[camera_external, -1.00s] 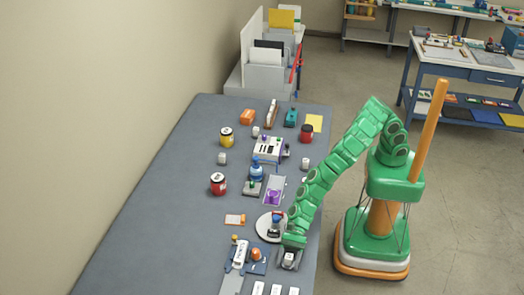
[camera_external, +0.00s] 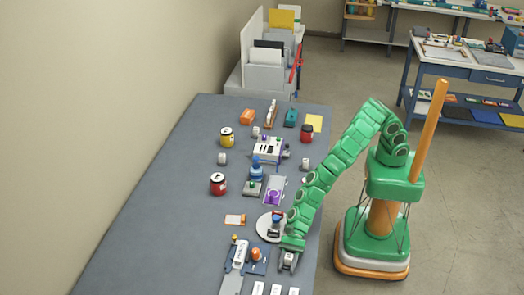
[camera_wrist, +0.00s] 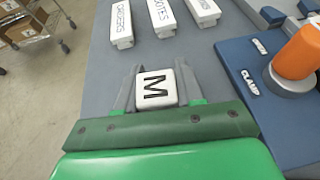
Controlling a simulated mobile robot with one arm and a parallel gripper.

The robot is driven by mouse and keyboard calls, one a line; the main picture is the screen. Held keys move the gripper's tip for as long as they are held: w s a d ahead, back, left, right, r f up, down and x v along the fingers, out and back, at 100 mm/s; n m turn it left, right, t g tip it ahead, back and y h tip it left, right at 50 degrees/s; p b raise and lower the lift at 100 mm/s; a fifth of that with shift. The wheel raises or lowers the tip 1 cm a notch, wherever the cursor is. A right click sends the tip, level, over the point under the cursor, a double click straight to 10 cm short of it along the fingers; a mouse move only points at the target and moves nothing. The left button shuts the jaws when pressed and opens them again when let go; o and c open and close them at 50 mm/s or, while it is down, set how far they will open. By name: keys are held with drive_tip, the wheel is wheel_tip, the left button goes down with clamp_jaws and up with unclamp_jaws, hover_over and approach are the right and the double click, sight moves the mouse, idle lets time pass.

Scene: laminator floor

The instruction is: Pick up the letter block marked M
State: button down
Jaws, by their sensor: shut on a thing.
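The letter block marked M (camera_wrist: 156,88) is a small white cube with a black M on the face toward the camera. In the wrist view it sits between the two grey fingers of my gripper (camera_wrist: 157,90), which is shut on it. In the external view my gripper (camera_external: 288,262) is at the right edge of the grey table, low over its near end. The block is too small there to make out clearly. I cannot tell whether it touches the table.
White labelled blocks (camera_wrist: 162,17) lie beyond the gripper in the wrist view. A blue clamp fixture (camera_wrist: 250,88) with an orange knob (camera_wrist: 298,55) stands to the right. A round white plate (camera_external: 265,228) is close to the gripper. The grey table (camera_external: 165,215) is bare along its left side.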

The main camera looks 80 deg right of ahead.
idle(0.3)
drive_tip(key=shift+r, duration=1.45)
drive_tip(key=d+r, duration=0.1)
drive_tip(key=s+d+r, duration=0.1)
drive_tip(key=r, duration=0.1)
drive_tip(key=s+d+r, duration=0.1)
drive_tip(key=shift+r, duration=0.25)
drive_tip(key=s+d+r, duration=0.5)
drive_tip(key=d, duration=0.3)
drive_tip(key=shift+s+d+r, duration=0.3)
drive_tip(key=shift+s+d, duration=0.05)
drive_tip(key=shift+s, duration=0.05)
